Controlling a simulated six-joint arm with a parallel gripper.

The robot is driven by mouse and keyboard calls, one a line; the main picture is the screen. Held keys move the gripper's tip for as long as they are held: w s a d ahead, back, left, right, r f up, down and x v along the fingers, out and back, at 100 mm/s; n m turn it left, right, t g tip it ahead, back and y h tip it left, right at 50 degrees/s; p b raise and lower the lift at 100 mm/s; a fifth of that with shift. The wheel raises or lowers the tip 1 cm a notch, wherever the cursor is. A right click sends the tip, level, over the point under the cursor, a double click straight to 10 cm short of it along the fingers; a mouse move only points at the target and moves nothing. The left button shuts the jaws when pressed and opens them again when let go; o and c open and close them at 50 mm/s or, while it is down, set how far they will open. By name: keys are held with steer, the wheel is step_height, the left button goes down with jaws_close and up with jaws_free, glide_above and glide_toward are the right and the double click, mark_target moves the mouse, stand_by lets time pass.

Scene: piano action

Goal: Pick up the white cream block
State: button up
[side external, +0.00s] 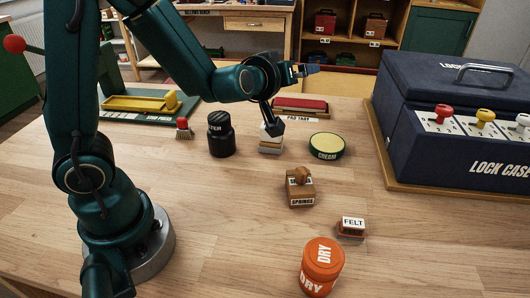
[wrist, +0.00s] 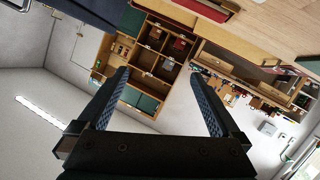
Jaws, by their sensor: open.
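A small block (side external: 270,147) with a white-cream upper part and a grey-and-tan lower part stands on the table in the side view. It is right of a black jar (side external: 221,136) and partly hidden by one of my fingers. My gripper (side external: 294,98) is open, tilted and empty. Its lower finger points down in front of the block in the picture; whether it touches cannot be told. The other finger points right, well above the table. In the wrist view my open gripper (wrist: 161,75) faces the room's shelves, and the block does not show.
A round tin marked CREAM (side external: 327,147) is right of the block. A red pad (side external: 300,106) lies behind. A SPRINGS stamp (side external: 300,188), FELT block (side external: 351,227) and orange DRY tin (side external: 322,266) stand nearer. A blue lock case (side external: 455,130) bounds the right.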

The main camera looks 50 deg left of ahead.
steer(key=a+f+y, duration=0.1)
steer(key=f, duration=0.1)
steer(key=s+a+f+g+y, duration=0.1)
steer(key=f, duration=0.2)
steer(key=a+f+g+y, duration=0.1)
steer(key=f, duration=0.2)
steer(key=shift+s+a+f, duration=0.1)
steer(key=shift+s+f, duration=0.05)
steer(key=shift+f, duration=0.1)
steer(key=shift+m+g, duration=0.5)
steer(key=shift+m, duration=0.1)
steer(key=f, duration=0.2)
steer(key=s+f, duration=0.1)
steer(key=f, duration=0.2)
steer(key=shift+s+f, duration=0.2)
steer(key=shift+f, duration=0.1)
steer(key=shift+x, duration=2.4)
steer(key=shift+f, duration=0.1)
steer(key=c, duration=1.5)
